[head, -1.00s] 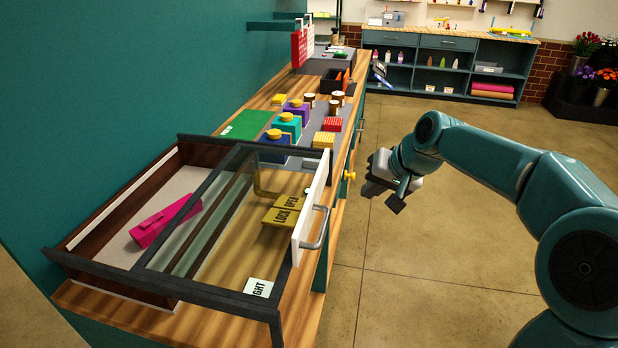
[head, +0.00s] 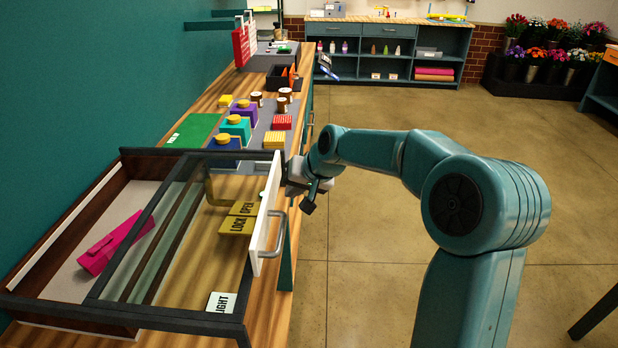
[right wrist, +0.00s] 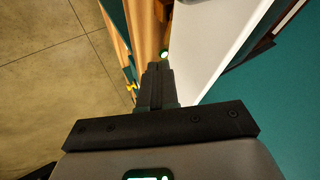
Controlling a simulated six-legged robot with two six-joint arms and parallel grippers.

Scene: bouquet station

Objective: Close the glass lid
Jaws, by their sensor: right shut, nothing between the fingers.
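The glass lid (head: 180,250) is a clear pane in a dark frame on the wooden counter. The pane covers the right part of the case, and the left part lies uncovered with a pink object (head: 115,243) inside. A white upright panel (head: 264,215) with a grey bar handle (head: 275,232) stands at the pane's right edge. My right gripper (head: 309,197) is shut and empty, just right of the panel's far end. In the right wrist view its fingers (right wrist: 160,82) point along the white panel (right wrist: 212,40); I cannot tell whether they touch it. My left gripper is out of view.
Yellow LOCK and OPEN plates (head: 240,217) and a LIGHT label (head: 221,302) sit at the case. Behind it are a green mat (head: 193,130) and coloured blocks with yellow knobs (head: 237,127). The floor (head: 370,300) right of the counter is clear.

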